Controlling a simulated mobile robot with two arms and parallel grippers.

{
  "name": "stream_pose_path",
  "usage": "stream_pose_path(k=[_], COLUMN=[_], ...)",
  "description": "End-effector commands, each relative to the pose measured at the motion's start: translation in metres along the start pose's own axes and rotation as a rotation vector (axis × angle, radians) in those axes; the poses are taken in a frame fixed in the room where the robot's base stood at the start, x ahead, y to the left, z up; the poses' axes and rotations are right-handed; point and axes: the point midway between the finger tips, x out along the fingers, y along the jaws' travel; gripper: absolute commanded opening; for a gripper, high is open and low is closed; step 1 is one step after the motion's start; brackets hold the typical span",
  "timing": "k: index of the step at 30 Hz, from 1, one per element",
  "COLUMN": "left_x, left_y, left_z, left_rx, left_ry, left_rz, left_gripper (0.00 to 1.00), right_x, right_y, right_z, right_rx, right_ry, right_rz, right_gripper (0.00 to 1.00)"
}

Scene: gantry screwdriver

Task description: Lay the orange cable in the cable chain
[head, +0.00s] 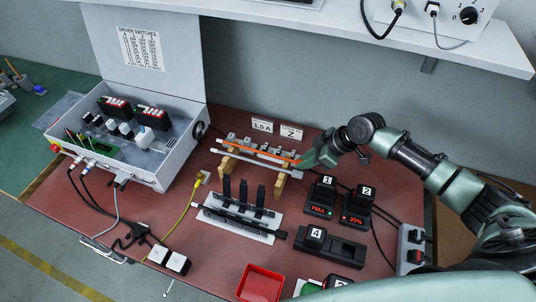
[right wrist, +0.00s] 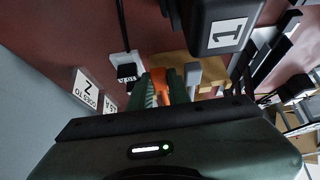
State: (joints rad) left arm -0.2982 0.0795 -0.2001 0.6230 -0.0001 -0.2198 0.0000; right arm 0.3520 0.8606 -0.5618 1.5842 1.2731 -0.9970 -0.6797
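The orange cable (head: 262,151) runs as a thin line along a row of grey links, apparently the cable chain (head: 240,140), behind a pale bar. I cannot tell how much of it sits inside the links. My right gripper (head: 303,162) is at the right end of this row. In the right wrist view, orange (right wrist: 160,82) shows between its two close green fingers (right wrist: 164,92), which appear shut on the cable. The fingers hide the cable's end. My left gripper is in neither view.
Wooden blocks (head: 280,186) carry the bar. In front stands a white plate (head: 222,215) with black uprights. Numbered black boxes (head: 322,192) stand close to the right gripper. An open control box (head: 150,172) is at left, a red bin (head: 260,284) in front.

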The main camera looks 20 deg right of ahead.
Motion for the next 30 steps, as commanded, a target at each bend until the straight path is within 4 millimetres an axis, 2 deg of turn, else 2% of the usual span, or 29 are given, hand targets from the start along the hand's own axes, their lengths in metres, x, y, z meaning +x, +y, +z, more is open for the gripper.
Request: stream_pose_path(k=[11,30], left_x=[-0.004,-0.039], left_y=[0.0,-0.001], left_z=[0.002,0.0], left_rx=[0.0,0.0], left_ry=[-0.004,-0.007], left_rz=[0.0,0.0], left_gripper=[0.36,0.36], right_x=[-0.004,-0.036], right_y=[0.0,0.0], right_z=[-0.003,-0.025], right_rx=[0.0,-0.001], right_ry=[0.001,0.0], right_rz=[0.001,0.001], right_gripper=[0.0,0.0])
